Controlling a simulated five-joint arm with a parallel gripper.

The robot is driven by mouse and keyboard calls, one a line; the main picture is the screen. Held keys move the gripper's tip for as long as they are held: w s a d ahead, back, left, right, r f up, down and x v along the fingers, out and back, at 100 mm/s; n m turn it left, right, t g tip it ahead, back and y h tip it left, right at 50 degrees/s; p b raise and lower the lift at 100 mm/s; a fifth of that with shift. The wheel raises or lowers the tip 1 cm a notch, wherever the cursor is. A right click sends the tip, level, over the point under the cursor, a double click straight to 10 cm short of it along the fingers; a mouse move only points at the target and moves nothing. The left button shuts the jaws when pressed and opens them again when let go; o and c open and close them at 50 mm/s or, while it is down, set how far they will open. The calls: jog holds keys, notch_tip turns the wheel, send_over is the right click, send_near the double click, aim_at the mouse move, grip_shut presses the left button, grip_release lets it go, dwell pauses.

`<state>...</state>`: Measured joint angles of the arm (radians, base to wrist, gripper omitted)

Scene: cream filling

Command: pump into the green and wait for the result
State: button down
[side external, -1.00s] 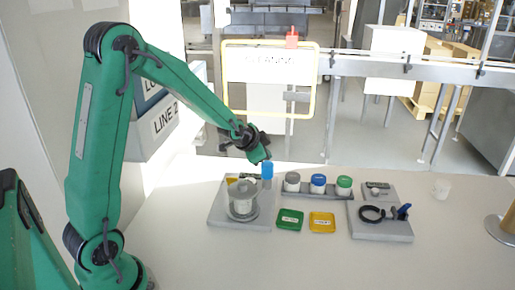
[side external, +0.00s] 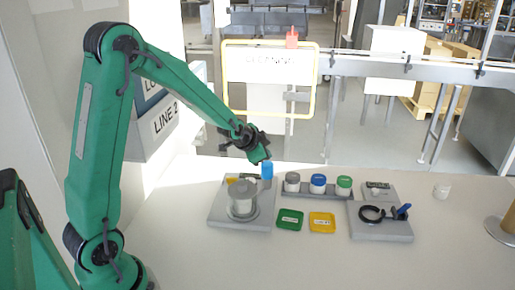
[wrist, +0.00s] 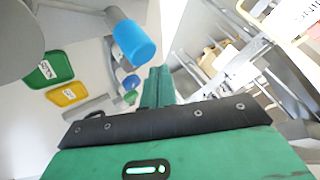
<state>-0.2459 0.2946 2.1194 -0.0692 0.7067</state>
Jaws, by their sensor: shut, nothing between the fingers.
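My gripper (side external: 262,158) is shut and empty, above the back of the grey station (side external: 222,216) at the left. A blue-capped knob (side external: 267,170) stands just below its tip. In the wrist view the shut fingers (wrist: 157,84) are beside the blue cap (wrist: 134,42), which sits on a grey post; I cannot tell whether they touch. A grey cylinder (side external: 242,196) stands on the station's round plate. A green tray (side external: 290,219) lies right of the station, beside a yellow tray (side external: 322,222). A green-lidded jar (side external: 343,186) stands at the right end of the rack.
The rack (side external: 302,194) also holds a grey-lidded jar (side external: 292,182) and a blue-lidded jar (side external: 318,184). Right of it stands a grey station (side external: 384,232) with a black ring and a small display unit (side external: 377,188). A small pale cup (side external: 442,191) stands farther right. The front tabletop is clear.

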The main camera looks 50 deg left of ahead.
aim_at(267, 163)
jog(key=shift+a+f, duration=0.15)
jog(key=shift+f, duration=1.5)
dwell(2.4)
jog(key=shift+r, duration=1.65)
jog(key=shift+r, duration=0.15)
jog(key=shift+r, duration=2.85)
